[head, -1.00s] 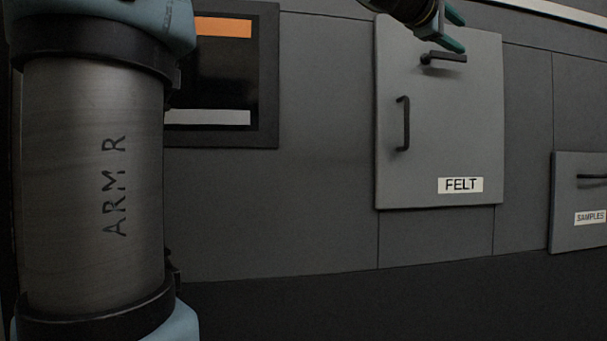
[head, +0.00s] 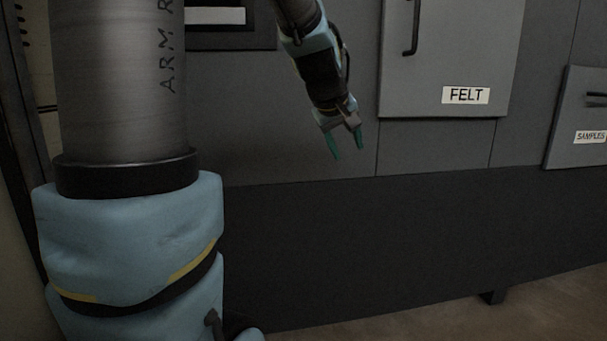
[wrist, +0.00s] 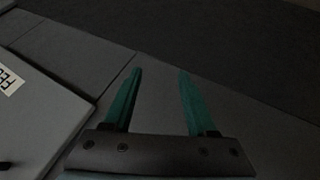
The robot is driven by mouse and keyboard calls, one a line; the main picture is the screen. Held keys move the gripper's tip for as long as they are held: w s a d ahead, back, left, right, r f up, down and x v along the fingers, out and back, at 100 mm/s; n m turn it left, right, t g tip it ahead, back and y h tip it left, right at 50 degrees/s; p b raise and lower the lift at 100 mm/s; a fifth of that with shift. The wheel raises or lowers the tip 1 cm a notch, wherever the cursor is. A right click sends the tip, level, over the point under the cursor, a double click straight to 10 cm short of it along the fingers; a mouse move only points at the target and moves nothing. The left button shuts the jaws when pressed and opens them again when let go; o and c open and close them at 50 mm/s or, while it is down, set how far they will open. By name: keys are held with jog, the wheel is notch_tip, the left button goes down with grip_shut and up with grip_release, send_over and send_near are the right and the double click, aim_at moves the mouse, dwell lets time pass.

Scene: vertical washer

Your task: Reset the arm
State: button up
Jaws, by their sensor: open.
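My gripper (head: 347,152) hangs fingers down in the head view, left of the grey FELT door (head: 447,60) and a little below its bottom edge. Its two green fingers are apart with nothing between them. In the wrist view my gripper (wrist: 158,85) also shows open and empty, with plain grey panel beyond the fingers. The FELT door shows at the left of the wrist view (wrist: 35,120), beside the fingers and not touched by them. My large arm link marked ARM R fills the left of the head view.
A SAMPLES panel (head: 583,118) is at the right edge. A dark recessed frame (head: 228,38) is at the upper left. The dark lower panel (head: 380,240) is bare, with brown floor (head: 440,317) in front of it at the lower right.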

jog(key=s+a+f+m+g+y+p, duration=0.1)
jog(key=s+a+f+m+g+y, duration=0.35)
jog(key=s+a+f, duration=1.25)
notch_tip(320, 180, up, 28)
jog(key=w+p, duration=0.1)
jog(key=p, duration=2.8)
jog(key=shift+w+d+n+h, duration=0.35)
jog(key=shift+d+n, duration=0.1)
jog(key=shift+g, duration=0.25)
jog(key=shift+c, duration=0.2)
